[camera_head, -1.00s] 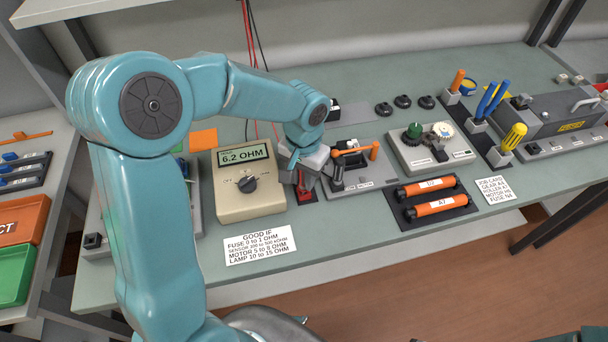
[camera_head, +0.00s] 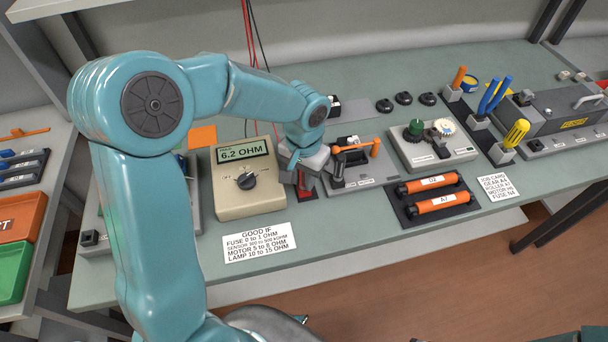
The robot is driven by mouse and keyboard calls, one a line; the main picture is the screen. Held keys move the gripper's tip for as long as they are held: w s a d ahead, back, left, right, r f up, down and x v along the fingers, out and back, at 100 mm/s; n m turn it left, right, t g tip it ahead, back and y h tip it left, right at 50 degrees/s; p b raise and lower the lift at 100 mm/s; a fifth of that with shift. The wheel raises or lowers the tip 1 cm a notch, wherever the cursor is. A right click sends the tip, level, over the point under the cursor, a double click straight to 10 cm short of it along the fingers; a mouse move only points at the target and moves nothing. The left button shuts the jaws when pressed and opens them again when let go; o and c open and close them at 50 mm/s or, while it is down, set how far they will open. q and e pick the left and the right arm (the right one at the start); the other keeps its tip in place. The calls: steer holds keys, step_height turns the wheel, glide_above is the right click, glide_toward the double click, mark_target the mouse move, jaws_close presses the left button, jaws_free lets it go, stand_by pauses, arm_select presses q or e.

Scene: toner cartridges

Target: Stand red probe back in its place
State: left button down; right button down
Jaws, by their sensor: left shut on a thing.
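The red probe (camera_head: 305,187) is just right of the meter, low at my left gripper; only a small red part of it shows. My left gripper (camera_head: 319,182) points down there, and its fingers are closed on the red probe. The probe's tip and its place are hard to make out behind the fingers and wrist. The beige meter (camera_head: 249,192) reads 6.2 OHM, and red and black leads (camera_head: 247,30) hang down behind my left arm. My right gripper is not in view.
A grey test fixture (camera_head: 378,178) with an orange handle stands right of my left gripper. Orange cartridges D3 (camera_head: 432,183) and A7 (camera_head: 441,203) lie on a dark mat. A white limits card (camera_head: 259,243) lies in front of the meter.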

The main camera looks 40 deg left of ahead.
arm_select(q)
steer(key=c, duration=0.9)
jaws_free()
step_height(320, 180, up, 16)
steer(key=p, duration=0.1)
steer(key=shift+r, duration=0.2)
